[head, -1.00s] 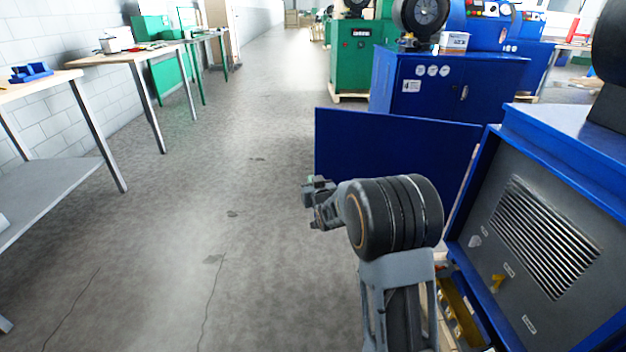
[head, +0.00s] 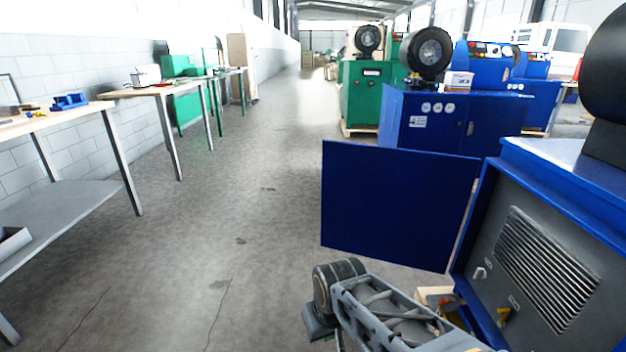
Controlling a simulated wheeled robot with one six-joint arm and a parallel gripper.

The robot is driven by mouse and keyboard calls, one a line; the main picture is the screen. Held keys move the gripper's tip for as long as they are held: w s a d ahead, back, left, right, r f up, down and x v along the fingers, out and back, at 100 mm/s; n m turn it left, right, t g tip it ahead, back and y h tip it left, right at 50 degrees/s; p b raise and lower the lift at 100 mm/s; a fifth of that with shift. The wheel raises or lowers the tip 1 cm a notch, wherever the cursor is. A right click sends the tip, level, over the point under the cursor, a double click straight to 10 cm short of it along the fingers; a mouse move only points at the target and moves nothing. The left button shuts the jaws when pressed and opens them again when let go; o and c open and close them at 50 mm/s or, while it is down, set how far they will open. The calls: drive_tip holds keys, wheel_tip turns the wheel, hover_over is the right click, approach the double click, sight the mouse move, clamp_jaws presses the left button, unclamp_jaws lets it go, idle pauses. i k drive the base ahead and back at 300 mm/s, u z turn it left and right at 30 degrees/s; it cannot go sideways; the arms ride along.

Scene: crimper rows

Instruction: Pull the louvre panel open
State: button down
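The louvre panel (head: 515,235) is a dark grey sheet with a block of slanted slots, set in the side of the blue machine at the right. It looks flush in its frame. A small light handle (head: 481,272) shows near its left edge, with a yellow mark or part to the lower right of it. A flat blue door (head: 395,205) stands swung out to the left of the panel. My arm reaches in from the bottom, left of and below the panel.
Workbenches (head: 150,92) line the left wall. A second blue cabinet (head: 440,122) and a green machine (head: 362,95) stand beyond the blue door. The grey floor aisle (head: 260,190) is clear. Low items partly show under my arm at the machine's foot.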

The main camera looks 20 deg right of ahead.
sight(402, 206)
drive_tip(key=z, duration=0.45)
drive_tip(key=k, duration=0.2)
drive_tip(key=u, duration=1.1)
drive_tip(key=i, duration=2.6)
drive_tip(key=z, duration=0.75)
drive_tip(key=i, duration=1.85)
drive_tip(key=z, duration=2.05)
drive_tip(key=i, duration=1.1)
drive_tip(key=z, duration=0.95)
